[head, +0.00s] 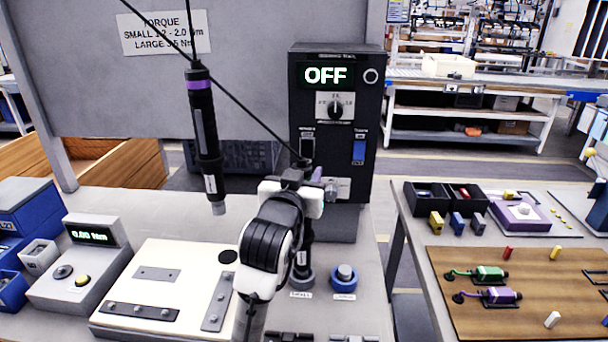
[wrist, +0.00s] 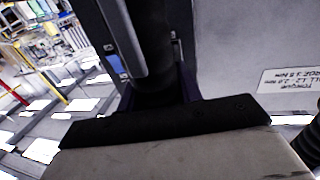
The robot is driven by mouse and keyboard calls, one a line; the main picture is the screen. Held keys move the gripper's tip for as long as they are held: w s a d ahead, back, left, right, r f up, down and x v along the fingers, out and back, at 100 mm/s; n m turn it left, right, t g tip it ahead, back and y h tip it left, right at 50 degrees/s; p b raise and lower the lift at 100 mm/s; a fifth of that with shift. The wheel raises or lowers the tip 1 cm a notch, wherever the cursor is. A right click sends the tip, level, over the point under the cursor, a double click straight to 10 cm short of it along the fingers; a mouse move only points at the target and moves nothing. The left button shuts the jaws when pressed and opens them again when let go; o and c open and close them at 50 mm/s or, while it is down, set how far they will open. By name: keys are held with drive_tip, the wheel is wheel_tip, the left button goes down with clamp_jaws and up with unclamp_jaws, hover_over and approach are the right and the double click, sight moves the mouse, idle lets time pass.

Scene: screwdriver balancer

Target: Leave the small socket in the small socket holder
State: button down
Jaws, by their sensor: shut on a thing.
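My gripper (head: 300,184) is shut on a dark screwdriver (head: 304,240) that hangs from a cord and stands roughly upright. In the wrist view the dark screwdriver body (wrist: 150,50) fills the space beyond the gripper's dark edge. The screwdriver's lower end reaches down to the small socket holder (head: 301,281), a grey ring with a label in front. My arm covers part of the holder's left side. I cannot make out the small socket itself, or whether the tip sits inside the holder or just above it.
Right of it is the large socket holder (head: 344,284) with a blue socket in it. A second screwdriver with a purple band (head: 205,130) hangs at left. A black control box (head: 335,120) reading OFF stands behind. A pale plate fixture (head: 160,285) lies left.

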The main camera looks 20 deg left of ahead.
drive_tip(key=shift+d+f+b, duration=0.1)
drive_tip(key=shift+f+b, duration=0.2)
drive_tip(key=shift+f, duration=0.05)
idle(0.7)
